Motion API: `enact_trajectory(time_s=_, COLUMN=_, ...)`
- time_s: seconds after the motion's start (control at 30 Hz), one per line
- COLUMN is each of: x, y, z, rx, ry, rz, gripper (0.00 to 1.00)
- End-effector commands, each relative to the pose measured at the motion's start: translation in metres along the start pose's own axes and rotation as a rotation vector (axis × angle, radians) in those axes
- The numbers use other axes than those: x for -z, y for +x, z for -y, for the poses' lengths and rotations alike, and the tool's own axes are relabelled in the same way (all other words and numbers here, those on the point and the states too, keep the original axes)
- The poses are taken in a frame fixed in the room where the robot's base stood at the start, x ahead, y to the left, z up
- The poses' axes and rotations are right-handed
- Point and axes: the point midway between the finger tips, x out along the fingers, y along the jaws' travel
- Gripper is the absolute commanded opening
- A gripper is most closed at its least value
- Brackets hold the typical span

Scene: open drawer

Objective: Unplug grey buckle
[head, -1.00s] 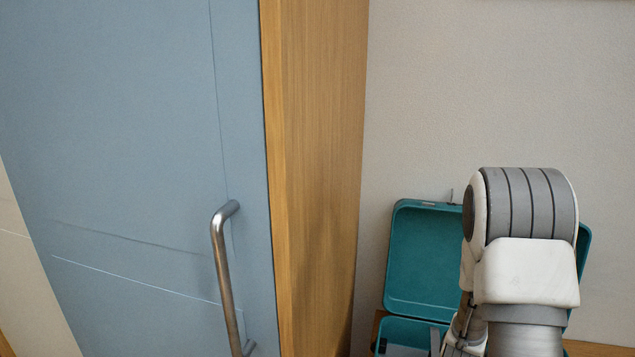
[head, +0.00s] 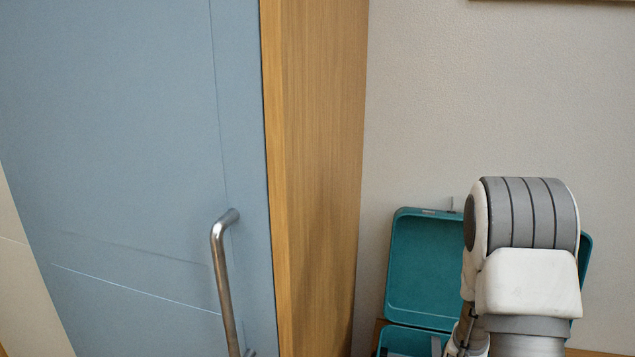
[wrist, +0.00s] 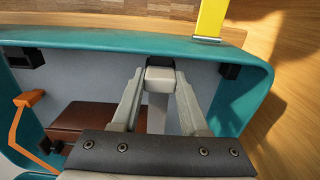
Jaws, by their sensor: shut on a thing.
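In the wrist view, my gripper (wrist: 160,76) points into an open teal case (wrist: 257,88). Its two fingers close from both sides on a small light grey piece with a black end, which looks like the grey buckle (wrist: 158,103). The piece sits by the case's far wall. I cannot tell whether it is still joined to the case. In the head view, the case's raised lid (head: 425,270) stands against the wall, partly behind my arm. My gripper is hidden there.
Inside the case are a brown block (wrist: 90,118) and an orange handle-like part (wrist: 22,118) at the left. A yellow strip (wrist: 210,18) rises beyond the far rim. In the head view, a blue door with a metal handle (head: 224,280) and a wooden panel (head: 315,150) stand left.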

Motion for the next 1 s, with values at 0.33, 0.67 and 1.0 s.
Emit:
enact_trajectory(time_s=0.33, x=0.000, y=-0.009, z=0.000, rx=0.000, ry=0.000, rz=0.000, gripper=0.00)
enact_trajectory(time_s=0.67, x=0.000, y=-0.023, z=0.000, rx=0.000, ry=0.000, rz=0.000, gripper=0.00)
enact_trajectory(time_s=1.0, x=0.000, y=-0.036, z=0.000, rx=0.000, ry=0.000, rz=0.001, gripper=0.00)
